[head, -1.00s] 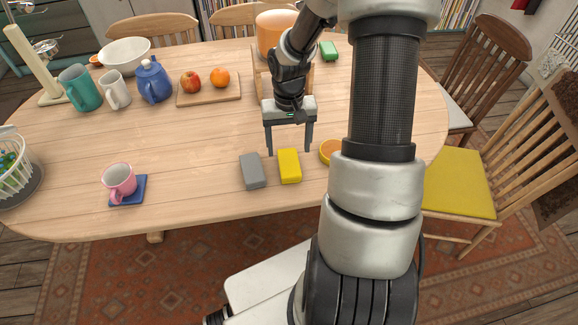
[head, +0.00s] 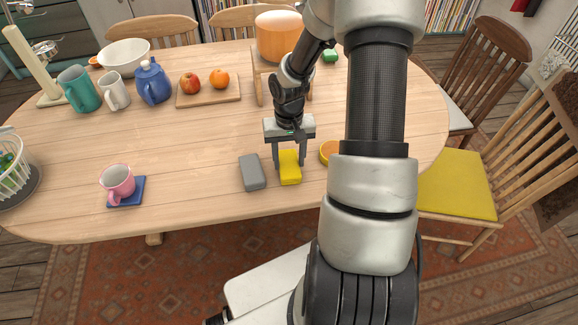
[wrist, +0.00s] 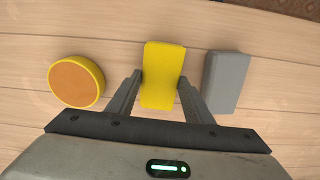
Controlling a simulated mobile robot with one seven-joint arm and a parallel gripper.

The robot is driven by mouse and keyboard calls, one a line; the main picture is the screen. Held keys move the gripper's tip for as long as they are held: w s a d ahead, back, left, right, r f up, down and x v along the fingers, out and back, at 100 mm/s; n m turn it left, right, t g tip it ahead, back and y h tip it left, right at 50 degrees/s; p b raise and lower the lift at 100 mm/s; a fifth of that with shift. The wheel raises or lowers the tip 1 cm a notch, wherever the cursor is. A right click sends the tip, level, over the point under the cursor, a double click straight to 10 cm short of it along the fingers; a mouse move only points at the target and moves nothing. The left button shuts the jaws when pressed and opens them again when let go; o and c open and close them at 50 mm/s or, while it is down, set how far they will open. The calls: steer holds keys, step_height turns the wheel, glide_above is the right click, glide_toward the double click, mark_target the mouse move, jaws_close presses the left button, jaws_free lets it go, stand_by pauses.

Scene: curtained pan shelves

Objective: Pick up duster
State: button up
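A yellow block (head: 290,176), which may be the duster, lies on the table near its front edge. My gripper (head: 289,164) points down over it, one finger on each side. In the wrist view the yellow block (wrist: 162,75) sits between the fingers of my gripper (wrist: 160,80), which look pressed against its two long sides. The block appears to rest on the tabletop. A grey block (head: 252,173) lies just left of it in the head view and shows on the right in the wrist view (wrist: 226,82).
A round orange-topped yellow item (wrist: 76,81) lies on the other side of the yellow block, partly behind my arm in the head view. A pink mug (head: 118,182) stands on a blue coaster (head: 138,188). A fruit board (head: 208,97) lies farther back. The table between is clear.

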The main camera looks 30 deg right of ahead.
steer(key=shift+c, duration=0.7)
